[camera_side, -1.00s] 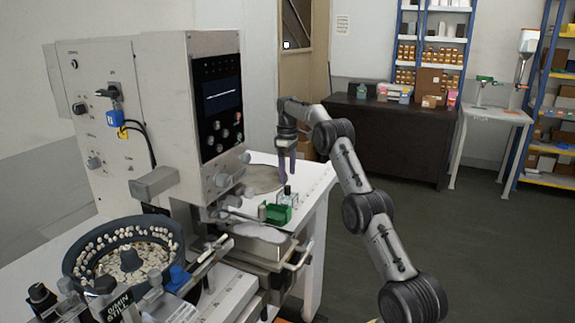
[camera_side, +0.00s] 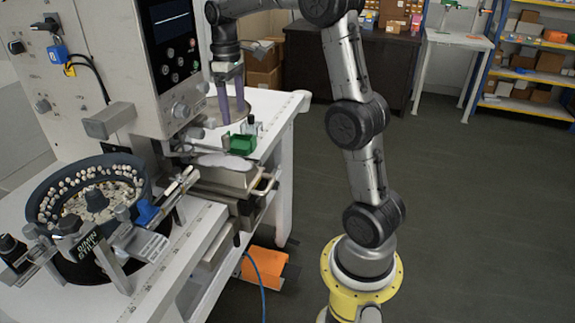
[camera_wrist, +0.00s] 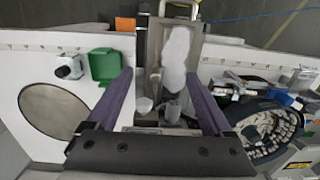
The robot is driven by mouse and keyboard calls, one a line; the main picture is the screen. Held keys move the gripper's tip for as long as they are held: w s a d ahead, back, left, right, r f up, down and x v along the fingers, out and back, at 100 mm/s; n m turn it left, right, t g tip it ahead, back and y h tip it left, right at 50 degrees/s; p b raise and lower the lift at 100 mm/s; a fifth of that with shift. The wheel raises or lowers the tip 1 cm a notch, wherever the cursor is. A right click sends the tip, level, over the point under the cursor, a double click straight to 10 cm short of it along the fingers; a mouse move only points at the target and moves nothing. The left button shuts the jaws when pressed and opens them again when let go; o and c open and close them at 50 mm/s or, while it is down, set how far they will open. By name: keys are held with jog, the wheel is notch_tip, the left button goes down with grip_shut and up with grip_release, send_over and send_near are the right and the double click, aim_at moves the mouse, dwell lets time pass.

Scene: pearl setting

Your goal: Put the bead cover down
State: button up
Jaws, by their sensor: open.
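My gripper (camera_side: 232,117) hangs with its purple fingers pointing down over the white bench, beside the machine's front panel. The wrist view shows the fingers (camera_wrist: 162,85) spread wide with nothing held between them. I cannot make out for sure which piece is the bead cover. A small whitish piece (camera_wrist: 143,104) and a grey cylinder (camera_wrist: 171,109) appear between the fingers in the wrist view, on the machine below. A bowl of white beads (camera_side: 57,187) stands at the lower left in the side view; it shows at the right in the wrist view (camera_wrist: 248,158).
A white irregular pad (camera_wrist: 177,58) lies on the machine's slide. An orange object (camera_side: 264,266) lies on the floor.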

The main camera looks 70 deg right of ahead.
jog(key=s+a+t, duration=0.6)
jog(key=s+a, duration=1.2)
jog(key=s, duration=0.2)
jog(key=shift+a+f, duration=0.3)
